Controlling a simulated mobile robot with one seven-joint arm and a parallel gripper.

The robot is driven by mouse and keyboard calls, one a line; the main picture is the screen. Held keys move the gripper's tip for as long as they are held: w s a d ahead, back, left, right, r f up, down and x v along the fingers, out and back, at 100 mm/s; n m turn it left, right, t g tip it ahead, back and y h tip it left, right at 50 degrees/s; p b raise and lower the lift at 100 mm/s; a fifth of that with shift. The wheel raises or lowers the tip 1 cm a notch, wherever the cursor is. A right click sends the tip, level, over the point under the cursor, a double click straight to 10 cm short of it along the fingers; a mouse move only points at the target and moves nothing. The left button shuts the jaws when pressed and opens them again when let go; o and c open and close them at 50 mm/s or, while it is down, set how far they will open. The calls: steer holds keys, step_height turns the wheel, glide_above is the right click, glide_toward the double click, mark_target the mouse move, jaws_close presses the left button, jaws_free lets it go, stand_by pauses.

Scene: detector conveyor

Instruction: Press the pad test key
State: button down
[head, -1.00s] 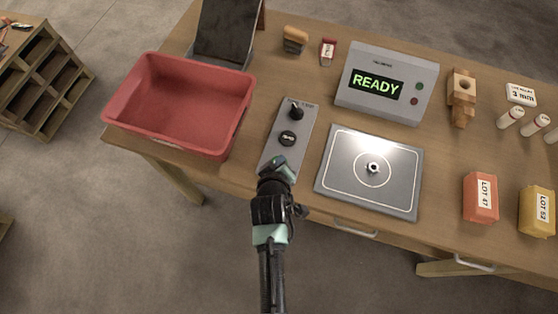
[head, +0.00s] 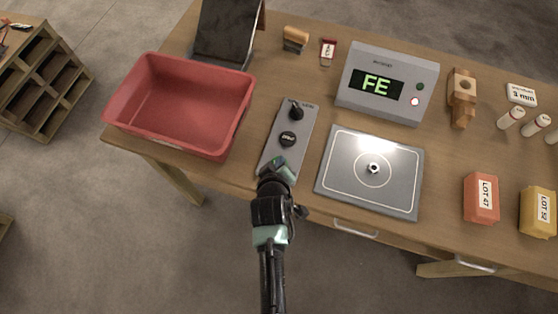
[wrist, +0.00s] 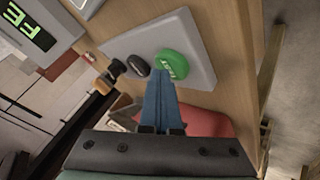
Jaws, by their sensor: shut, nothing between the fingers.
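The grey key panel (head: 299,119) lies on the table between the red tray and the metal plate. In the wrist view the panel (wrist: 203,48) carries a round green key (wrist: 171,64) with small pale lettering that I cannot read, beside a black button (wrist: 138,66). My gripper (wrist: 161,84) is shut and empty, its blue fingertips at the near edge of the green key, seemingly touching it. In the head view my gripper (head: 275,172) covers most of the panel's near end. The detector box (head: 387,83) shows "FE" on its display (head: 376,86), with a bright lamp (head: 415,101).
The red tray (head: 243,115) stands left of the panel. The metal plate (head: 329,181) lies right, with a nut (head: 373,168) at its centre. Orange (head: 480,198) and yellow (head: 538,211) lot blocks are at the right. A black knob (head: 296,111) rises from the panel's far end.

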steer(key=shift+r+p, duration=0.6)
steer(key=shift+r, duration=0.1)
step_height(320, 180, up, 5)
steer(key=p, duration=0.5)
steer(key=shift+r, duration=0.1)
stand_by(0.6)
